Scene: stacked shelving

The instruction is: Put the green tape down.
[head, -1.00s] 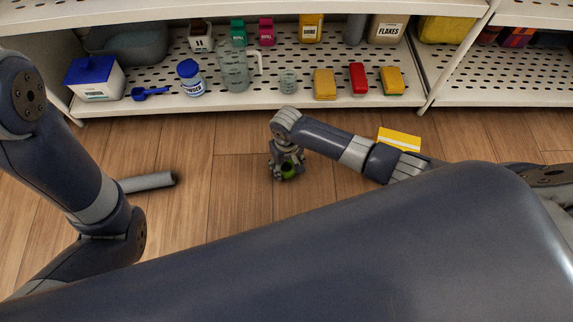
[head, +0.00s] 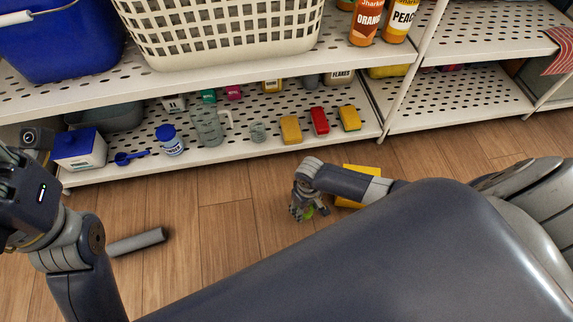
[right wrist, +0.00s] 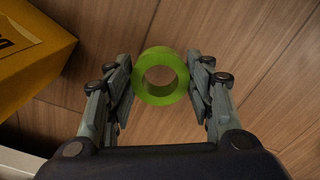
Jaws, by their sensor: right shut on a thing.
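The green tape (right wrist: 160,98) is a ring held between the two fingers of my right gripper (right wrist: 160,80) in the right wrist view. The fingers touch its left and right sides, and wooden floor shows through its hole. In the head view my right gripper (head: 303,210) is low over the floor in front of the shelving, and a bit of the green tape (head: 309,212) shows at it. I cannot tell whether the tape touches the floor. My left arm is at the left edge of the head view; its fingers do not show.
A yellow box (head: 364,172) is on the floor behind my right forearm and also shows in the right wrist view (right wrist: 32,62). A grey tube (head: 137,241) lies on the floor at left. The low shelf (head: 230,150) holds several goods. Floor between tube and gripper is clear.

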